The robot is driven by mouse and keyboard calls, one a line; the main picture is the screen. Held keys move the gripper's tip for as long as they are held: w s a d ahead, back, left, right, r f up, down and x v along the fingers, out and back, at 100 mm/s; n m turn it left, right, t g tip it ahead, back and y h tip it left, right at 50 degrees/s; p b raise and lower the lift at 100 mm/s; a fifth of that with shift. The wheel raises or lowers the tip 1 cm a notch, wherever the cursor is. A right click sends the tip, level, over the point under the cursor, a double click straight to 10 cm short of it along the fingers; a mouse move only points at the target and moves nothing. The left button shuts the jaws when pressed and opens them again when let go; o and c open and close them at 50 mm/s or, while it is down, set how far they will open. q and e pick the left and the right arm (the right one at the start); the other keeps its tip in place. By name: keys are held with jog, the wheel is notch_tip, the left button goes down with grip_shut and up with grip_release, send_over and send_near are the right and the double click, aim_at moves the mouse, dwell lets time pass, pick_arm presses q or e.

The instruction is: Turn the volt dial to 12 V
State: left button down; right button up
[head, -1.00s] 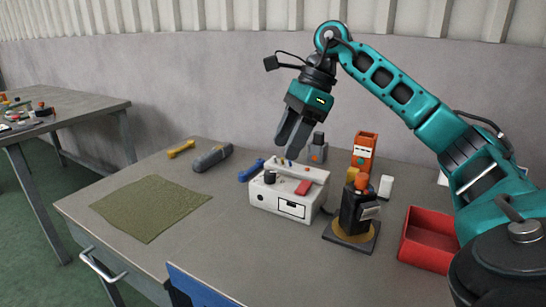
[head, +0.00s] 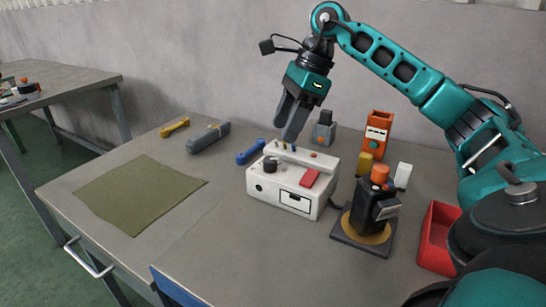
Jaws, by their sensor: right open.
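The white power supply box (head: 291,200) stands in the middle of the table. On its top are a black dial knob (head: 270,165), a red block-shaped part (head: 310,178) and small coloured posts along the back. No volt markings can be read at this size. My right gripper (head: 287,132) hangs with its fingers pointing down, just above the back of the box, behind and to the right of the knob. It is open and empty, apart from the knob. My left gripper is not in view.
A black device with an orange top (head: 367,215) stands close right of the box. A red bin (head: 436,240) is at the right edge, and an orange holder (head: 377,132) stands behind. Blue, grey and yellow tools lie at the back left. A green mat (head: 140,195) lies flat on the left.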

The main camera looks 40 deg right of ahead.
aim_at(271, 159)
jog(key=b+x, duration=0.1)
jog(key=x, duration=0.5)
jog(key=shift+f, duration=0.25)
jog(key=shift+w+a+f, duration=0.15)
jog(key=shift+a+f, duration=0.1)
jog(key=shift+f, duration=0.3)
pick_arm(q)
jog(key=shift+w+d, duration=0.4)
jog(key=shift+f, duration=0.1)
pick_arm(e)
jog(key=shift+c, duration=0.2)
jog(key=c, duration=0.5)
grip_shut()
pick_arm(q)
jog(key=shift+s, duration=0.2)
